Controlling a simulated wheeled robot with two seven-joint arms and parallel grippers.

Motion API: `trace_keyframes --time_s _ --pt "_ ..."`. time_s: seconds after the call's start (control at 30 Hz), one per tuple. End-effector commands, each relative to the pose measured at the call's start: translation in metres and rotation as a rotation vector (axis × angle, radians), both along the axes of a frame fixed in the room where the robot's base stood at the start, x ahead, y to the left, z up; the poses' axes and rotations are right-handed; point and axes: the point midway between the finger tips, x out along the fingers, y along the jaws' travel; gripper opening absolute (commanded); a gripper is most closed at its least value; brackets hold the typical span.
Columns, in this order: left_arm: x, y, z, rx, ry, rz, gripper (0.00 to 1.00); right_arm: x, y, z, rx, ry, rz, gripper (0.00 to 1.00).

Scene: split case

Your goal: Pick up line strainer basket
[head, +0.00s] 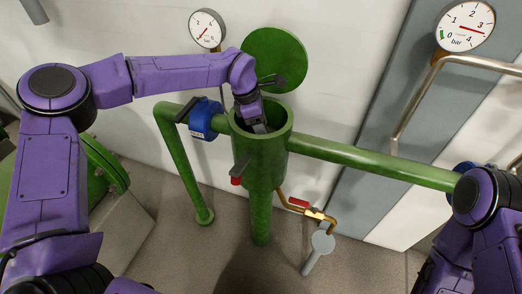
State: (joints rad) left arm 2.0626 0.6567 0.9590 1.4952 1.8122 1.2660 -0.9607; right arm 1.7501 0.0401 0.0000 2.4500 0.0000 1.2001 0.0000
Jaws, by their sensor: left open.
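A green strainer housing (258,158) stands upright in the pipe line, open at the top. Its round green lid (275,60) is swung up behind the opening. My left gripper (260,126) points down into the mouth of the housing; its jaws are open. The strainer basket cannot be made out; the gripper and the housing wall hide the inside. My right arm is at the right edge, and its gripper is out of view.
A blue-bodied valve (203,118) sits on the pipe left of the housing. A green pipe (375,163) runs right. A brass drain valve with a red handle (300,204) is low on the right. Gauges (207,28) and (465,24) hang behind.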

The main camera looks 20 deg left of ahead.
Motion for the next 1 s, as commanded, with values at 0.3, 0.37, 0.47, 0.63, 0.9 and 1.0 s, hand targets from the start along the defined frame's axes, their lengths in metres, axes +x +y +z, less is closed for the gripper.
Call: trace_keyframes --time_s 0.3,0.37,0.47,0.63,0.9,1.0 --pt "0.000 0.000 0.001 0.000 -0.001 0.000 0.00 0.000 0.000 0.000 0.000 0.000 0.000 0.00" --pt "0.000 0.000 0.001 0.000 -0.001 0.000 0.00 0.000 0.000 0.000 0.000 0.000 0.000 0.00" --pt "0.000 0.000 0.001 0.000 -0.002 -0.001 0.00 0.000 0.000 0.000 0.000 0.000 0.000 0.00" --pt "0.000 0.000 0.003 0.000 -0.002 0.000 0.00 0.000 0.000 0.000 0.000 0.000 0.000 0.00" --pt "0.001 0.000 0.043 -0.001 -0.007 0.001 0.00 0.000 0.000 -0.004 0.000 0.000 0.000 0.00" --pt "0.001 0.000 0.076 -0.001 -0.009 0.000 0.00 0.000 0.000 -0.005 0.000 0.000 0.000 0.00"
